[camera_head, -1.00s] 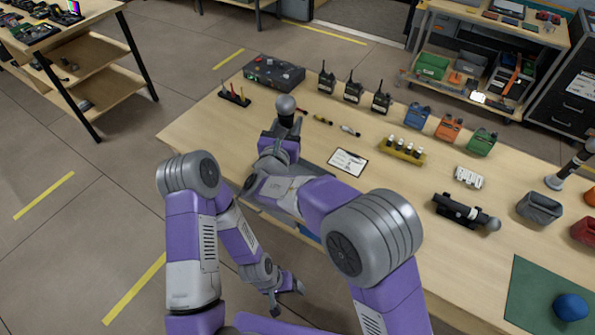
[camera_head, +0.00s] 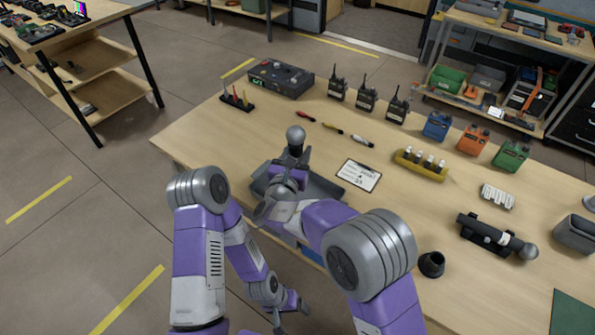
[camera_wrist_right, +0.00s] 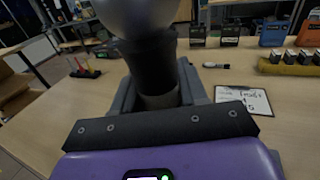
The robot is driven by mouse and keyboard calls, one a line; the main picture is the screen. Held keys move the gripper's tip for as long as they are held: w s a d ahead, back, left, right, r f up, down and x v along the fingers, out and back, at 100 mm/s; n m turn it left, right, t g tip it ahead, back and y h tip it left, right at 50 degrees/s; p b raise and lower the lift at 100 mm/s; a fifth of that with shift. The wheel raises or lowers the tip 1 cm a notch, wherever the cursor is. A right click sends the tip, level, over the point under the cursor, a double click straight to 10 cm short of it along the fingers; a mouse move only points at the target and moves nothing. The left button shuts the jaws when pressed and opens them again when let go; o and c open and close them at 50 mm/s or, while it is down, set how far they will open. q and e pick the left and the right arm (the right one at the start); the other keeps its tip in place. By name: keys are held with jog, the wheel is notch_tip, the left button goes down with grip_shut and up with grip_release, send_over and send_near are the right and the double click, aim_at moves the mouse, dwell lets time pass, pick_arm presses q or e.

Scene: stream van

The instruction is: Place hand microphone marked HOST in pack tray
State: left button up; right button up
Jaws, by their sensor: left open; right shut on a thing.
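A hand microphone with a grey ball head (camera_head: 296,134) and dark body stands roughly upright in my right gripper (camera_head: 291,168). Its head and black neck also fill the top of the right wrist view (camera_wrist_right: 150,55). I cannot read a HOST mark on it. The grey pack tray (camera_head: 322,187) lies on the table at the near edge, under and behind the right gripper, partly hidden by my arm. I cannot tell whether the microphone touches it. My left gripper (camera_head: 290,312) is open and empty, low beside the table's near side.
A clipboard (camera_head: 359,175) lies right of the tray, with several markers (camera_head: 333,130) behind. Radios (camera_head: 367,100) and a yellow battery holder (camera_head: 420,165) stand farther back.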

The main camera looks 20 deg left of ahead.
notch_tip(320, 180, down, 5)
jog(key=shift+r+b, duration=0.2)
jog(key=shift+b, duration=0.35)
jog(key=shift+r, duration=0.15)
jog(key=o, duration=1.3)
jog(key=shift+f, duration=0.2)
jog(key=shift+c, duration=0.2)
jog(key=shift+r, duration=0.1)
jog(key=shift+s, duration=0.1)
